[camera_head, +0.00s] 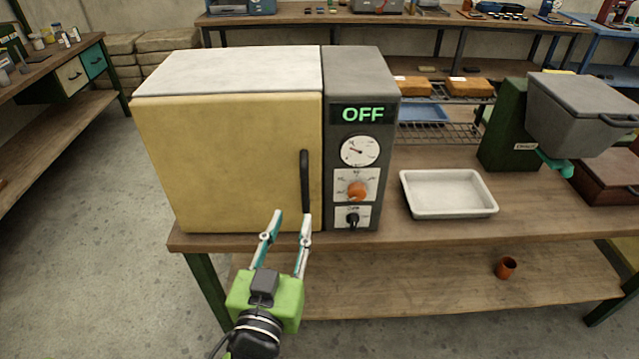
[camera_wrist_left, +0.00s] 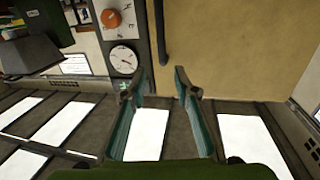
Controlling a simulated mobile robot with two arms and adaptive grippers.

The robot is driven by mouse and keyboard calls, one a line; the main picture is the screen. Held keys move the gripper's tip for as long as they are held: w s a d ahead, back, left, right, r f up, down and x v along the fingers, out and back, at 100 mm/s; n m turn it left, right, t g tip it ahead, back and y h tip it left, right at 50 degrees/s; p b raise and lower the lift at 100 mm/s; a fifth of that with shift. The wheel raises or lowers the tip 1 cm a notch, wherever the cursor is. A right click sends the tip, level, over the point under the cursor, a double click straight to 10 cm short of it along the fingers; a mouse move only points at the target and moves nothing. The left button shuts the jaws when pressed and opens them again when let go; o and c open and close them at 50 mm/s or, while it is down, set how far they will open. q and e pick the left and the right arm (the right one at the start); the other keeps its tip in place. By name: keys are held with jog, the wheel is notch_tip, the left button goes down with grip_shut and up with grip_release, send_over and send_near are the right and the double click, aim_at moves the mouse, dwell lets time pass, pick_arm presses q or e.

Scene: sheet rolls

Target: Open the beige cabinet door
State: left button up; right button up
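The beige cabinet door (camera_head: 225,160) is closed on the front of a box-shaped cabinet on the workbench. Its black vertical handle (camera_head: 305,182) is near the door's right edge. My left gripper (camera_head: 292,214) is open and empty in front of the door, by the handle's lower end. One fingertip overlaps the handle's lower end in the head view. In the left wrist view the handle (camera_wrist_left: 161,35) lies ahead of the gap between the open fingertips of the left gripper (camera_wrist_left: 158,84), apart from them. My right gripper is not in view.
A grey control panel with an OFF display (camera_head: 362,114), a dial and an orange knob (camera_head: 357,191) is right of the door. A white tray (camera_head: 448,194) lies on the workbench (camera_head: 430,232). A grey-and-green machine (camera_head: 580,108) stands farther right. The floor left of the cabinet is clear.

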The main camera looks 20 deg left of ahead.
aim_at(303, 180)
pick_arm(q)
jog(key=w+p, duration=0.1)
jog(key=w, duration=0.3)
jog(key=w+a+p, duration=0.1)
jog(key=w, duration=0.3)
jog(key=w+p, duration=0.2)
jog(key=w, duration=0.2)
jog(key=shift+w+a+r, duration=0.1)
jog(key=shift+w+a, duration=0.1)
jog(key=shift+w, duration=0.7)
grip_shut()
